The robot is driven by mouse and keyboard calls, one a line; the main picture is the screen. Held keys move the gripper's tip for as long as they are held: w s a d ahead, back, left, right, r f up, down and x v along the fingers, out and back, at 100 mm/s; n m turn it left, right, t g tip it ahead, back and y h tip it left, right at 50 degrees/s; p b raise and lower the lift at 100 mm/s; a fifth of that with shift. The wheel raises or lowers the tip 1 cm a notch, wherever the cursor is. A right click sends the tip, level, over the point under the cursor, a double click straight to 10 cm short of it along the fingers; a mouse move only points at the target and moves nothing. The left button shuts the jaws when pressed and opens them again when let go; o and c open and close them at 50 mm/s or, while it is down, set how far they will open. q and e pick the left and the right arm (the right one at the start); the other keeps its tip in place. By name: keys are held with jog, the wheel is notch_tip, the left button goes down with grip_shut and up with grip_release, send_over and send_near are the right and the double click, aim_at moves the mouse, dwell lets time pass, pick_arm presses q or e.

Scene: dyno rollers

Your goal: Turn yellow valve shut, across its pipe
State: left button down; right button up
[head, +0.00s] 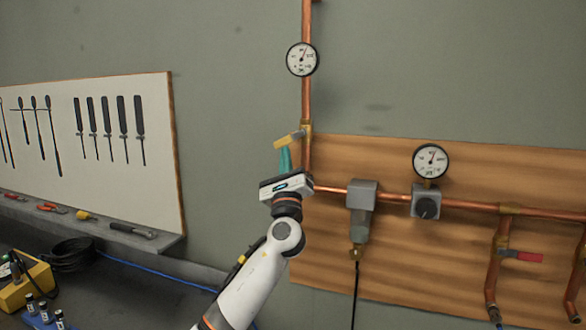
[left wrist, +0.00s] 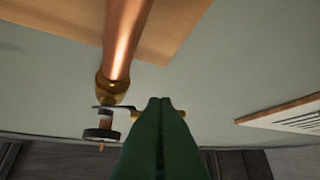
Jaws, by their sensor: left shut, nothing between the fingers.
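The yellow valve lever (head: 288,141) sticks out to the left from a brass valve body (head: 306,131) on the vertical copper pipe (head: 307,100). It lies across the pipe, its outer end tilted slightly down in the head view. My left gripper (head: 284,151) is shut and empty, its teal fingers pointing up just under the lever. In the left wrist view the closed fingers (left wrist: 160,102) hide the middle of the lever, and a bit of yellow (left wrist: 135,114) shows beside them. I cannot tell whether they touch it. The brass body (left wrist: 115,90) is left of the fingertips. My right gripper is out of view.
A gauge (head: 302,59) sits on the pipe above the valve. A wooden panel (head: 400,270) carries a filter unit (head: 361,205), a regulator (head: 426,202), another gauge (head: 431,160) and a red lever (head: 522,256). A tool board (head: 150,190) hangs at left. The wall left of the lever is clear.

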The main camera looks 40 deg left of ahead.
aim_at(278, 141)
pick_arm(q)
jog(key=m+t+h, duration=0.1)
jog(key=m+h, duration=0.1)
jog(key=m, duration=0.1)
jog(key=a+r+m+t+h, duration=0.1)
jog(key=m+t+h, duration=0.1)
jog(key=a+m+t+h+b, duration=0.1)
jog(key=m+t+h, duration=0.1)
jog(key=m, duration=0.1)
jog(key=shift+s+r+m, duration=0.2)
jog(key=shift+s+m, duration=0.1)
jog(key=shift+s, duration=0.05)
jog(key=shift+a+r, duration=0.15)
jog(key=shift+r, duration=0.25)
jog(key=shift+s+r, duration=0.1)
jog(key=shift+b, duration=0.3)
